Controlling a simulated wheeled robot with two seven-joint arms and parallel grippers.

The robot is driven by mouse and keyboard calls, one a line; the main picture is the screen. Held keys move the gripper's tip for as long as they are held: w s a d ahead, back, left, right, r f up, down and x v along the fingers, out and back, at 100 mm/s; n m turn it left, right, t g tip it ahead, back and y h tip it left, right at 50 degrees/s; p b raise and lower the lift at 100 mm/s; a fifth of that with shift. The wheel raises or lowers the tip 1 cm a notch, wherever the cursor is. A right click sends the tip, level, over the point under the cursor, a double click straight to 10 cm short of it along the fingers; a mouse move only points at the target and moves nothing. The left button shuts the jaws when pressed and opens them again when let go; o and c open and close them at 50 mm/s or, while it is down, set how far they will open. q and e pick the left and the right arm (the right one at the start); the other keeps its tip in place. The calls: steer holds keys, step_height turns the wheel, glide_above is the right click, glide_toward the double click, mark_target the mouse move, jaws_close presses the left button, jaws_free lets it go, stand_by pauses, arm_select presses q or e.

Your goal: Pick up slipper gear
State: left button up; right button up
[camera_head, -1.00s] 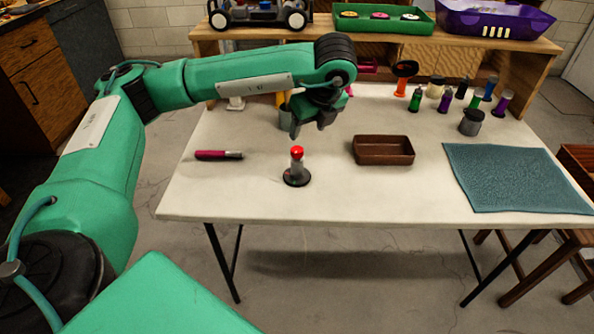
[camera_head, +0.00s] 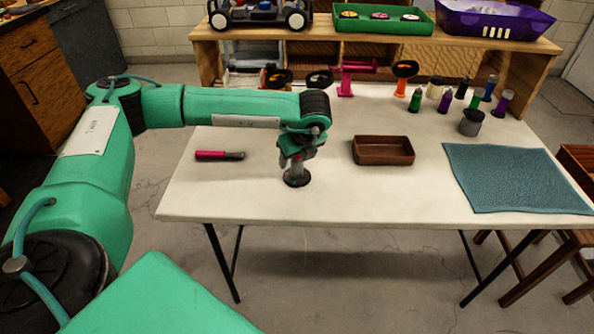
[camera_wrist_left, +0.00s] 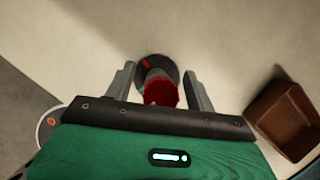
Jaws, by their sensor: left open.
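The piece I take for the slipper gear (camera_head: 297,181) stands upright on the white table. It has a red top, a grey body and a round black base. My left gripper (camera_head: 296,163) points down over it and hides its red top in the head view. In the left wrist view the open fingers (camera_wrist_left: 160,72) stand on either side of the red top (camera_wrist_left: 160,94), with the black base (camera_wrist_left: 165,68) beyond. I cannot tell whether either finger touches it. My right gripper is not in view.
A brown tray (camera_head: 384,150) stands to the right, and a pink-and-dark tool (camera_head: 219,155) lies to the left. A blue-green mat (camera_head: 512,177) lies at the right, with several small bottles (camera_head: 444,101) behind. The table's front is clear.

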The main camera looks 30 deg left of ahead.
arm_select(q)
steer(key=shift+f, duration=0.15)
steer(key=c, duration=1)
steer(key=shift+c, duration=0.2)
